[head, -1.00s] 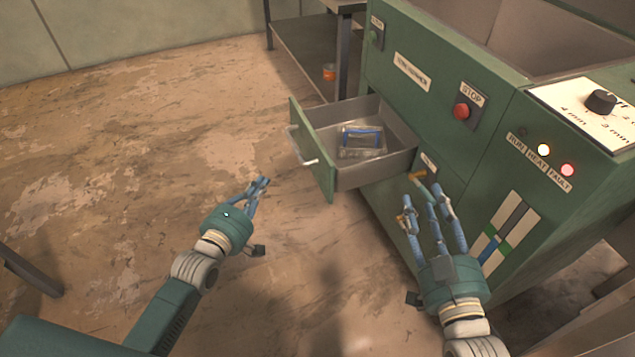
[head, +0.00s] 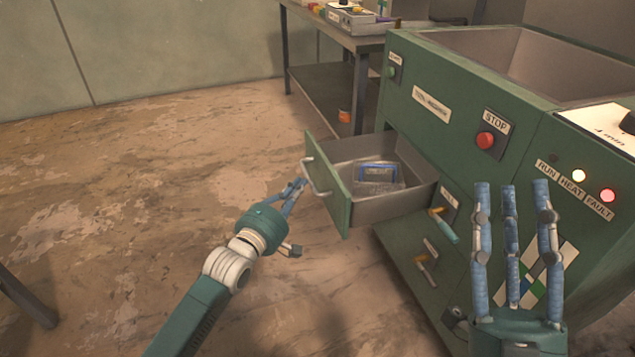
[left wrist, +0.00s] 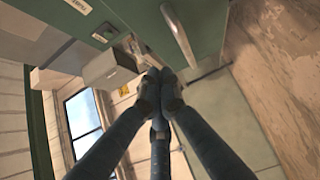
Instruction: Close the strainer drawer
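The strainer drawer (head: 395,211) stands pulled out of the green machine. A clear packet with a blue edge (head: 378,172) lies inside it. Its green front bears a pale bar handle (head: 316,177), which also shows in the left wrist view (left wrist: 178,36). My left gripper (head: 300,186) is just left of the drawer front, beside the handle. Its fingers are drawn together with nothing visible between them; I cannot tell whether they touch the front. My right gripper (head: 511,188) is open and empty, fingers spread upward in front of the machine's right part.
The green machine (head: 440,140) carries a red stop button (head: 485,140) and lit lamps (head: 579,175). Small valve handles (head: 443,226) stick out below the drawer. A table (head: 360,45) stands behind, with an orange can (head: 345,116) under it. The floor left of the drawer is clear.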

